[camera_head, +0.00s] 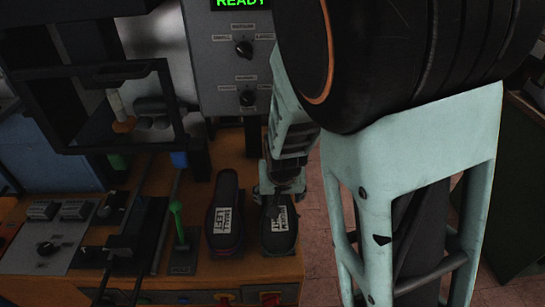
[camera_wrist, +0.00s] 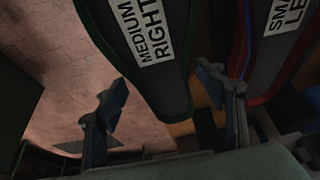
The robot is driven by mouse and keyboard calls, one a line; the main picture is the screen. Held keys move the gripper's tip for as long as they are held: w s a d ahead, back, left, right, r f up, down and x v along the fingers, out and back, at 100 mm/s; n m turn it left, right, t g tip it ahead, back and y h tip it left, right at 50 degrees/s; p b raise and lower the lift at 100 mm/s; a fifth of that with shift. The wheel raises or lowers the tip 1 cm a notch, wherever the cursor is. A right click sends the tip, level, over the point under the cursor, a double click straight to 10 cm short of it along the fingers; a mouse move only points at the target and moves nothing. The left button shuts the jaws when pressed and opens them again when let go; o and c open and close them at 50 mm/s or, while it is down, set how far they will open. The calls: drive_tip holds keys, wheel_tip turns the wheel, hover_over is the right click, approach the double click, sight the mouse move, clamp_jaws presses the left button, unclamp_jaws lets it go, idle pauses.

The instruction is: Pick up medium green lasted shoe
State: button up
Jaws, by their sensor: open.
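The medium green shoe (camera_head: 279,232) is dark with a green rim and a white label. It rests at the right edge of the wooden bench. In the wrist view the shoe (camera_wrist: 150,65) shows its "MEDIUM RIGHT" label, and its near end lies between my fingers. My gripper (camera_head: 279,192) is over the far end of this shoe in the head view and hides part of it. The wrist view shows my gripper (camera_wrist: 168,88) open, one finger on each side of the shoe with gaps; contact cannot be seen.
A red-rimmed shoe (camera_head: 224,222) labelled "SMALL LEFT" stands close on the left; the right finger is near it in the wrist view. A green lever (camera_head: 178,222) and the press frame (camera_head: 95,75) are farther left. A grey panel (camera_head: 232,60) reads READY. Open floor lies to the right.

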drive_tip(key=shift+a+b+x, duration=0.2)
drive_tip(key=shift+b+x, duration=0.6)
drive_tip(key=shift+x, duration=1.8)
drive_tip(key=shift+w, duration=0.1)
drive_tip(key=c, duration=1.3)
drive_tip(key=shift+c, duration=1.1)
drive_tip(key=shift+r, duration=0.15)
